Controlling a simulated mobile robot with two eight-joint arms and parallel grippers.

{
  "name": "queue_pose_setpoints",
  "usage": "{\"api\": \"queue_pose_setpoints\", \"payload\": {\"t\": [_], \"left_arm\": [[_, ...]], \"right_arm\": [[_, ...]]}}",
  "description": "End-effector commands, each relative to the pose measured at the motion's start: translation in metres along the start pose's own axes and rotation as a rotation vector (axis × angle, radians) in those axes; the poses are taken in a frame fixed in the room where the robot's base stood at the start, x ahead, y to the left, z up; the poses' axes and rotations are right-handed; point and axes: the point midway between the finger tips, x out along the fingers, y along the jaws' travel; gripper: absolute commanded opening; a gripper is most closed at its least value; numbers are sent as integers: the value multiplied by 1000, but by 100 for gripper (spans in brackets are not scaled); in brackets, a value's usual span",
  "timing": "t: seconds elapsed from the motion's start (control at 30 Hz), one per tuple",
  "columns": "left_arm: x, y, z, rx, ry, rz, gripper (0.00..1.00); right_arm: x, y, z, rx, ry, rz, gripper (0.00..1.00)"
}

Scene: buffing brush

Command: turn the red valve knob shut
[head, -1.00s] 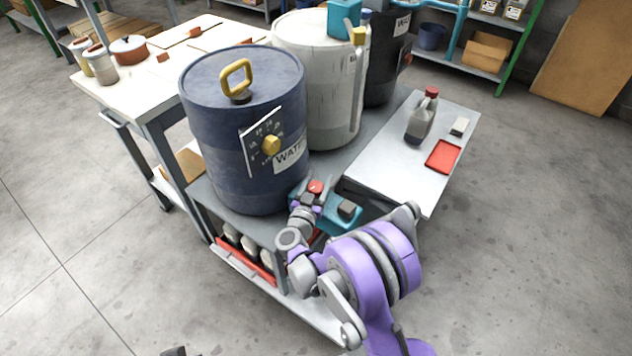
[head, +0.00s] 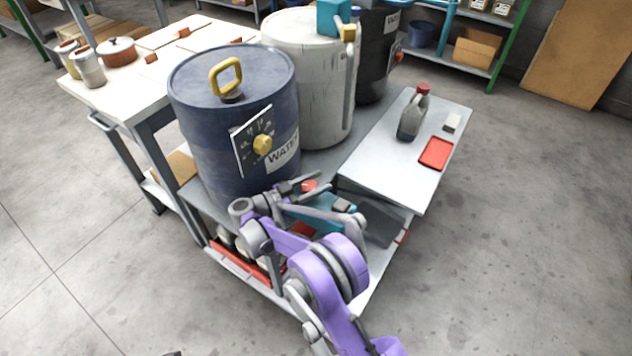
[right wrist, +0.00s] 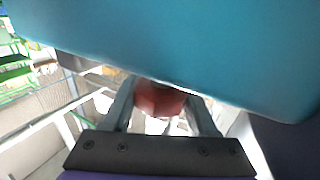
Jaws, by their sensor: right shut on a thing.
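The red valve knob (head: 310,186) shows small in the head view, low at the right side of the blue drum, by a teal fitting (head: 333,203). My right gripper (head: 303,184) is at the knob, its arm coming up from below. In the right wrist view the red knob (right wrist: 160,98) sits between the two grey fingers of my right gripper (right wrist: 162,106), which is shut on it. The teal body (right wrist: 190,45) fills the top of that view and hides the knob's upper part. My left gripper is not in view.
The blue drum (head: 225,135) with a yellow handle and dial stands beside the knob, with a pale drum (head: 305,80) behind. At right, a side shelf (head: 385,165) holds a bottle (head: 413,115) and a red tray (head: 436,153). Open floor lies right and left.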

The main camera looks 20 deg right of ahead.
Motion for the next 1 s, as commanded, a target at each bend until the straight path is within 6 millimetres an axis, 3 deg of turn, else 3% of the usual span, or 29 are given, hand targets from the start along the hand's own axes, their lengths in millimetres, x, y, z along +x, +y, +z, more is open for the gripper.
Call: {"api": "queue_pose_setpoints", "payload": {"t": [0.63,0.67,0.8,1.0], "left_arm": [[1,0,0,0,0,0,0],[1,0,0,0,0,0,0],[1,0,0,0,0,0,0],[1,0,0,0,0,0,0]], "right_arm": [[0,1,0,2,1,53,3],[0,1,0,2,2,53,60],[0,1,0,1,1,53,85],[0,1,0,1,1,53,88]]}}
